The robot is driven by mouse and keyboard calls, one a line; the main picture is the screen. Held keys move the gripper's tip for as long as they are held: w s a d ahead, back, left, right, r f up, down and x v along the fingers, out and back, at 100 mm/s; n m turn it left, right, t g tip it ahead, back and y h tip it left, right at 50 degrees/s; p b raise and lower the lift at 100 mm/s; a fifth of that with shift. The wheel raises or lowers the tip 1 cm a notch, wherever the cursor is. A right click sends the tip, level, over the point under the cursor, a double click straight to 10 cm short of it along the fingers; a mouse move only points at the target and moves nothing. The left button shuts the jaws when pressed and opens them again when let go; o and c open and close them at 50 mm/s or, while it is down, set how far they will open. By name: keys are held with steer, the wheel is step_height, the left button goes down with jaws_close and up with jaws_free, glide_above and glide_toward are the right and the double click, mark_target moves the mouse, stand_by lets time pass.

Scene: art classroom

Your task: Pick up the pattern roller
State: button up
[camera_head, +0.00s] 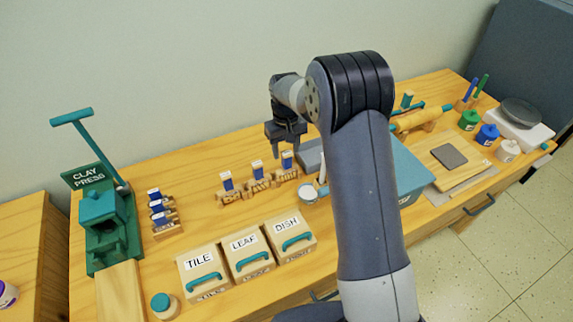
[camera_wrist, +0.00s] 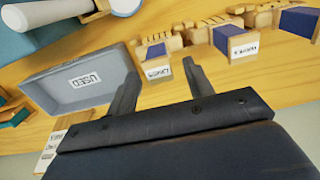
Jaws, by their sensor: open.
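My gripper (camera_head: 289,142) is open and empty above the back part of the wooden table. In the wrist view its two fingers (camera_wrist: 159,68) are apart, with a blue block with a white label (camera_wrist: 155,52) beyond the gap between them. Three such labelled blue blocks (camera_head: 287,157) stand in a row on light wooden holders (camera_head: 262,183), below my gripper in the head view. Another labelled blue block (camera_wrist: 244,44) shows to the right in the wrist view. These may be pattern rollers; I cannot tell which one is meant, and the small labels are not surely readable.
A grey tray marked USED (camera_wrist: 90,82) lies beside the row. Boxes marked TILE (camera_head: 203,275), LEAF (camera_head: 247,253) and DISH (camera_head: 289,236) stand in front. A green clay press (camera_head: 98,225) is at left, and a rolling pin (camera_head: 420,118) is at right behind my arm.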

mark_target(287, 153)
step_height(287, 153, down, 4)
steer(key=shift+d+f+p, duration=0.1)
steer(key=shift+f+p, duration=0.05)
steer(key=shift+p, duration=0.3)
steer(key=shift+c, duration=0.2)
jaws_close()
